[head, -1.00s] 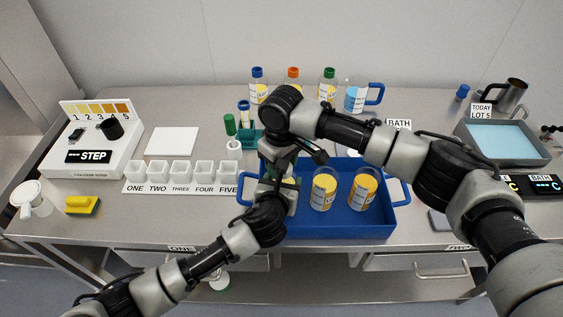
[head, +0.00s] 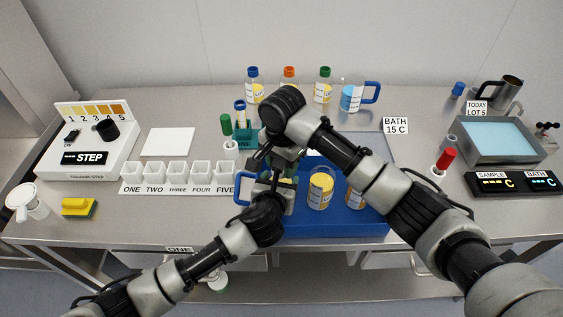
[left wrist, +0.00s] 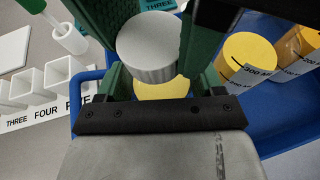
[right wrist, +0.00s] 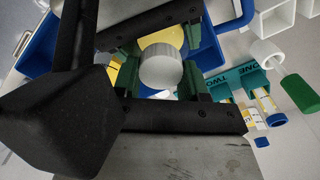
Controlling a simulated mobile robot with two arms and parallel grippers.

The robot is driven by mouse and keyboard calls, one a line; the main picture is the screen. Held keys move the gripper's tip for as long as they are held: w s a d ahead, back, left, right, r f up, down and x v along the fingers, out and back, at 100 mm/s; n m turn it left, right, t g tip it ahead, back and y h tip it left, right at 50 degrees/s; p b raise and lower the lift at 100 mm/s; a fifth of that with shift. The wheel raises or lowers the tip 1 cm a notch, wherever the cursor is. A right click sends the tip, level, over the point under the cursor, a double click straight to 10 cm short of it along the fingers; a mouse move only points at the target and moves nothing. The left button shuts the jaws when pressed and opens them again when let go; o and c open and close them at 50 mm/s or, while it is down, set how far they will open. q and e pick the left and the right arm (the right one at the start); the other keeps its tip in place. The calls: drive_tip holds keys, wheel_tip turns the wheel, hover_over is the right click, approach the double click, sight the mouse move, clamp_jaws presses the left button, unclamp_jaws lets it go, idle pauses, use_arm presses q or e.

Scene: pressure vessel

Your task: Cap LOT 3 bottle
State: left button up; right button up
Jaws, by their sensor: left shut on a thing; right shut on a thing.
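My left gripper (head: 273,186) is shut on a bottle with yellow content (left wrist: 160,89), at the left end of the blue tray (head: 335,221). Its lot label is not readable. My right gripper (head: 284,152) is shut on a round, ribbed, grey-white cap (left wrist: 149,46). The cap also shows in the right wrist view (right wrist: 160,66), between the green finger pads. It is above the held bottle and hides much of its top. I cannot tell whether cap and bottle touch. In the head view both are mostly hidden by my arms.
Two yellow-filled bottles, one here (head: 320,188), stand in the tray. A teal rack (head: 246,138) and white cups (head: 201,172) are at left. Capped bottles (head: 289,86) and a blue-handled jug (head: 352,97) stand behind. The bath (head: 496,136) and red-topped item (head: 445,159) are at right.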

drive_tip(key=shift+s+d+f, duration=0.1)
drive_tip(key=shift+s+f, duration=0.1)
drive_tip(key=shift+f, duration=0.15)
drive_tip(key=o, duration=0.9)
drive_tip(key=shift+w, duration=0.1)
drive_tip(key=shift+o, duration=0.2)
drive_tip(key=shift+r, duration=0.1)
drive_tip(key=shift+r, duration=2.4)
drive_tip(key=shift+w, duration=0.1)
drive_tip(key=shift+c, duration=0.2)
